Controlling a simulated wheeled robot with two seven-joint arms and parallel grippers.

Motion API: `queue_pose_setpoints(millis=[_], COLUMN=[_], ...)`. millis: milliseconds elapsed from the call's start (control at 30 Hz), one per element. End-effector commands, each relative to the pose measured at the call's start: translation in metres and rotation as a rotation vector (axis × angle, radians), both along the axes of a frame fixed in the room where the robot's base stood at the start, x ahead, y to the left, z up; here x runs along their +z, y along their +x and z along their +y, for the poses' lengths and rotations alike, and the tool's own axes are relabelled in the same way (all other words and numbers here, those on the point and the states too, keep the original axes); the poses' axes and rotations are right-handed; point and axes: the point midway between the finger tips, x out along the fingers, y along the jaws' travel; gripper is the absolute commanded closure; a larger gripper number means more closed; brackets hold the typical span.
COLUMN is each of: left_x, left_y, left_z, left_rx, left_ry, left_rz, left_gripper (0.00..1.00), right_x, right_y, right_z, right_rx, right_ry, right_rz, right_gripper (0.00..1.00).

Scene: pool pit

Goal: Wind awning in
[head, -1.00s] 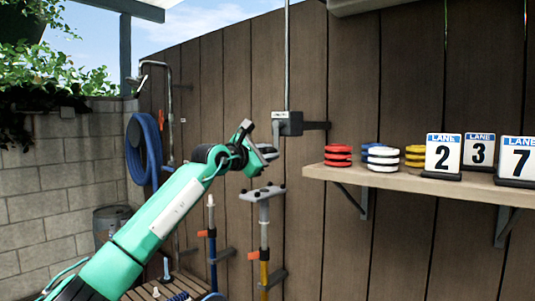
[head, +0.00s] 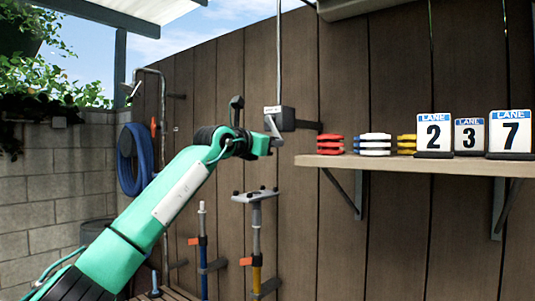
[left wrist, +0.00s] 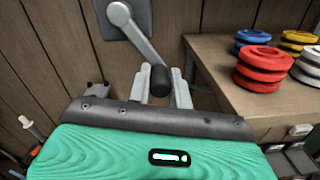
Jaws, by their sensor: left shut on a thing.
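The crank box (head: 279,118) is a small dark grey box on the wooden wall, with a thin rod running up from it. In the left wrist view, its grey crank arm (left wrist: 139,36) slants down from a round hub to a black knob (left wrist: 160,80). My left gripper (head: 268,143) is beside the box, below its left side. In the left wrist view, my left gripper (left wrist: 162,88) is shut on the knob, one finger on each side. A grey housing (head: 365,6) shows at the top edge; I cannot tell whether it is the awning's. My right gripper is not in view.
A wooden shelf (head: 420,165) is close on the right, with red discs (head: 331,144), more discs and lane number signs (head: 434,134). Capped poles (head: 256,225) stand below my left gripper. A blue hose (head: 137,160) hangs at the left.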

Motion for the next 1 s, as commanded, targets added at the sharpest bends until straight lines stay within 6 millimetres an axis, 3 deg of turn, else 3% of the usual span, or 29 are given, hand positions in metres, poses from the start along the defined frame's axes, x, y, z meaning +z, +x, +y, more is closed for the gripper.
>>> queue_pose_setpoints(millis=[667, 700, 767, 1000], left_x=[0.0056, 0.0056, 0.0054, 0.0042], left_y=[-0.0033, -0.0032, -0.0032, -0.0027], left_z=[-0.0034, -0.0033, -0.0033, -0.0032], left_rx=[-0.001, -0.001, -0.001, 0.000], left_ry=[-0.057, -0.057, -0.056, -0.056], left_rz=[0.038, 0.038, 0.037, 0.039], left_gripper=[1.00, 0.71, 0.59, 0.57], right_x=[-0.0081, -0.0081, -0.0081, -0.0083], right_y=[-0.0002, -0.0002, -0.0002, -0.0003], right_z=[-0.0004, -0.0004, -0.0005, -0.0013], right_rx=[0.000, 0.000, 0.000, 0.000], right_ry=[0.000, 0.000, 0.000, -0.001], right_rz=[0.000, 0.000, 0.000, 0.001], right_gripper=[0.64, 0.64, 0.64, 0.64])
